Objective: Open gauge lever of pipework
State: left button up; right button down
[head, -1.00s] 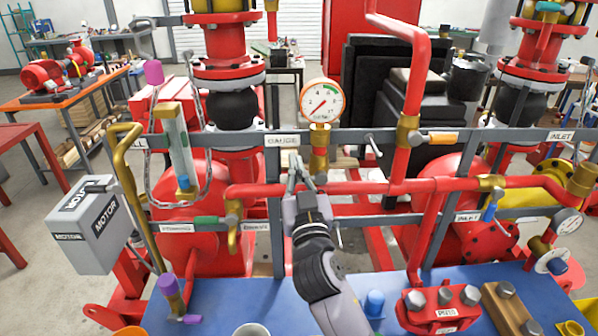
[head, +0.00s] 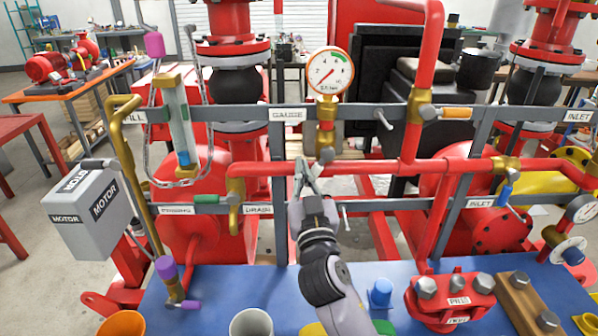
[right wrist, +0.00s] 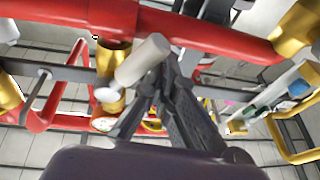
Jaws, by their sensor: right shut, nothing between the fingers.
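The pressure gauge (head: 328,72) with a white dial and red rim stands on a brass valve (head: 326,110) above the red horizontal pipe, beside the GAUGE label (head: 288,114). The valve's grey lever (head: 327,155) shows end-on in front of the pipe. In the right wrist view the lever (right wrist: 143,60) is a pale grey bar in front of the brass valve (right wrist: 112,62). My right gripper (head: 306,172) is shut and empty, just left of the lever in the head view. In the right wrist view its fingers (right wrist: 162,85) are close beside the lever; contact cannot be told. My left gripper is not in view.
A red pipe (head: 375,167) and grey rails (head: 260,114) cross around the right gripper. Another brass valve (head: 236,195) is at its left. A blue deck (head: 215,292) below carries cups, a bolted red flange (head: 450,300) and a wooden block (head: 530,305).

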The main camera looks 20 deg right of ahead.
aim_at(315, 179)
jog(key=shift+s+d+f+b, duration=0.2)
jog(key=shift+d+f+b, duration=0.1)
jog(key=shift+d+f, duration=0.3)
jog(key=shift+s+d+f+b, duration=0.15)
jog(key=shift+d+f+b, duration=0.1)
jog(key=shift+d+f, duration=0.25)
jog(key=shift+r, duration=0.15)
jog(key=shift+a, duration=0.1)
jog(key=shift+w+a, duration=0.15)
jog(key=shift+a, duration=0.35)
jog(key=b+v, duration=0.3)
jog(key=v, duration=0.6)
jog(key=shift+d, duration=0.1)
